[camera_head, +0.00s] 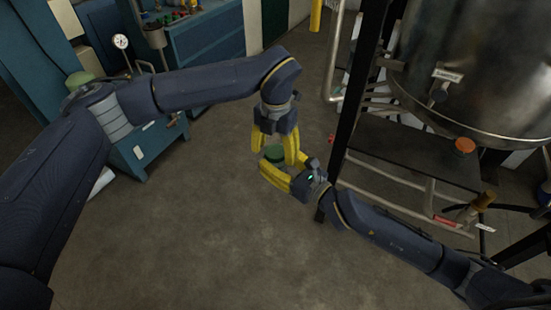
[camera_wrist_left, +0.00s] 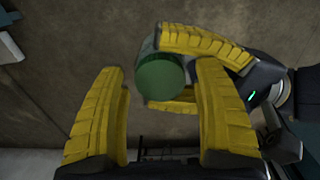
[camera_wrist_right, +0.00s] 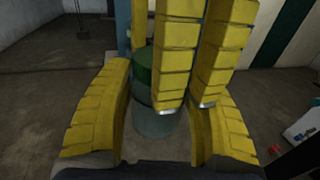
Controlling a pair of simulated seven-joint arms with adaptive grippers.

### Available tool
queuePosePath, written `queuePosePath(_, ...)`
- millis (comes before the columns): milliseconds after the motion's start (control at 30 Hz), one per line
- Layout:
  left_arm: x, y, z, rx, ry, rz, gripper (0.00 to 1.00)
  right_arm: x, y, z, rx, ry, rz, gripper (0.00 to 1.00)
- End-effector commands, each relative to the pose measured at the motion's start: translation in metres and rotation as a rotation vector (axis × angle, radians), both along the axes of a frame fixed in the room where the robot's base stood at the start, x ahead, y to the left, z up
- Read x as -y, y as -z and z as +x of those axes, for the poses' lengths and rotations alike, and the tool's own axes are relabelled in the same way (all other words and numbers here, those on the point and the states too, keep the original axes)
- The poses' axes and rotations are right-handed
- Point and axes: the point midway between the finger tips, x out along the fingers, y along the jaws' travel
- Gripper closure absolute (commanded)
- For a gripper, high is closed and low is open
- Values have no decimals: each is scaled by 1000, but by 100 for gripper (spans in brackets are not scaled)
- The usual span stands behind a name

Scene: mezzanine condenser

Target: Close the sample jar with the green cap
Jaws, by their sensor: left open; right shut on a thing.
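The sample jar (camera_wrist_right: 152,124), of clear greyish glass, is upright between the yellow fingers of my right gripper (camera_head: 277,166), which is shut on it. The green cap (camera_wrist_right: 143,66) sits on top of the jar; whether it is fastened cannot be seen. The cap also shows as a round green disc in the left wrist view (camera_wrist_left: 161,77). My left gripper (camera_wrist_left: 160,70) is open and points down at the cap from above. Its fingers lie to either side of the cap in its own wrist view, and partly cover cap and jar in the right wrist view.
A steel tank (camera_head: 480,70) on a dark frame stands at the right, with a shelf (camera_head: 405,150) below it and an orange-topped item (camera_head: 464,145). A blue cabinet (camera_head: 205,38) is at the back left. Open floor (camera_head: 190,220) lies below the grippers.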

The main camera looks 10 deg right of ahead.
Motion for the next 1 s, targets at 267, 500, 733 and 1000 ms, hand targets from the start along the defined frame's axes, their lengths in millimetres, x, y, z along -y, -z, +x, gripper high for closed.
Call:
queuePosePath(267,0,0,0,0,0,0,62,0,-1,0,1,0,1,100)
queuePosePath(500,0,0,0,0,0,0,90,0,-1,0,1,0,1,100)
queuePosePath(733,0,0,0,0,0,0,54,0,-1,0,1,0,0,100)
queuePosePath(1000,0,0,0,0,0,0,33,0,-1,0,1,0,0,100)
